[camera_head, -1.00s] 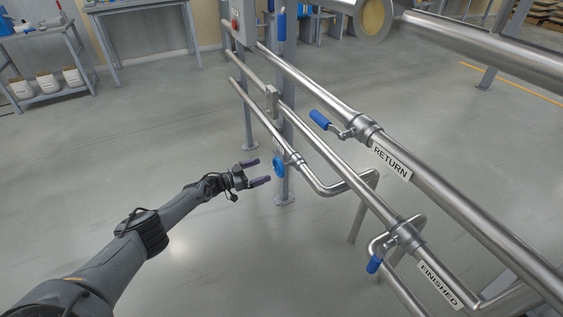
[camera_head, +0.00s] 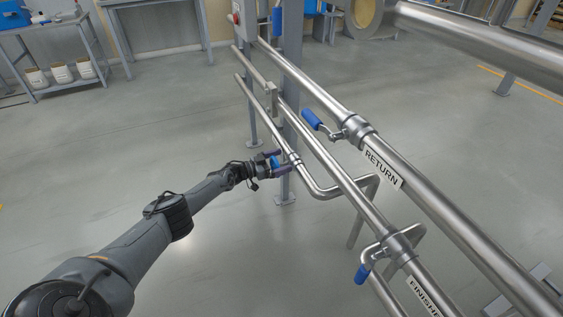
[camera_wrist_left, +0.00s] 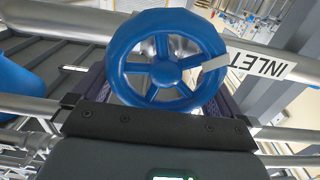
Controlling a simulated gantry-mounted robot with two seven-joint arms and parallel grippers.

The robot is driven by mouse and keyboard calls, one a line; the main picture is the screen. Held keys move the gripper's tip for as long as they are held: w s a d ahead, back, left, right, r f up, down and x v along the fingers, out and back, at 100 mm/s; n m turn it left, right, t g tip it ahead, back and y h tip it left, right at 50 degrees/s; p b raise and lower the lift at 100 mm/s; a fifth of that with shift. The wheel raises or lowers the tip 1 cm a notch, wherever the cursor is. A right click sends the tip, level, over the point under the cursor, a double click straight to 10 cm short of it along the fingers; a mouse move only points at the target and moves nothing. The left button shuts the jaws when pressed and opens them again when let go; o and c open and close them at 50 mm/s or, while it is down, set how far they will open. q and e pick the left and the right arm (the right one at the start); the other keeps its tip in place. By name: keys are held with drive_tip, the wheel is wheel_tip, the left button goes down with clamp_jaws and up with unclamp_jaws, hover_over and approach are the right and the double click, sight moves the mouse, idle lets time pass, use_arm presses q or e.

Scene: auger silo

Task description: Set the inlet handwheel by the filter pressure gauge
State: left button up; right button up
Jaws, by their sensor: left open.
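The blue inlet handwheel (camera_wrist_left: 166,72) is a spoked wheel in the upper middle of the left wrist view, in front of a steel pipe with an INLET label (camera_wrist_left: 262,66). In the head view it is a small blue patch (camera_head: 275,162) between my fingers. My left gripper (camera_head: 281,161) is open, with one finger on each side of the wheel. In the wrist view its fingers are partly hidden behind the rim, and I cannot tell whether they touch it. I cannot make out a filter pressure gauge. My right gripper is not in view.
Steel pipes run diagonally beside my left gripper, one with a RETURN label (camera_head: 383,169). Blue-handled levers (camera_head: 312,120) (camera_head: 362,273) stick out from them. A grey post (camera_head: 291,90) stands behind the wheel.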

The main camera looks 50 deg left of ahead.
use_arm(q)
drive_tip(key=shift+s, duration=0.1)
drive_tip(key=c, duration=0.6)
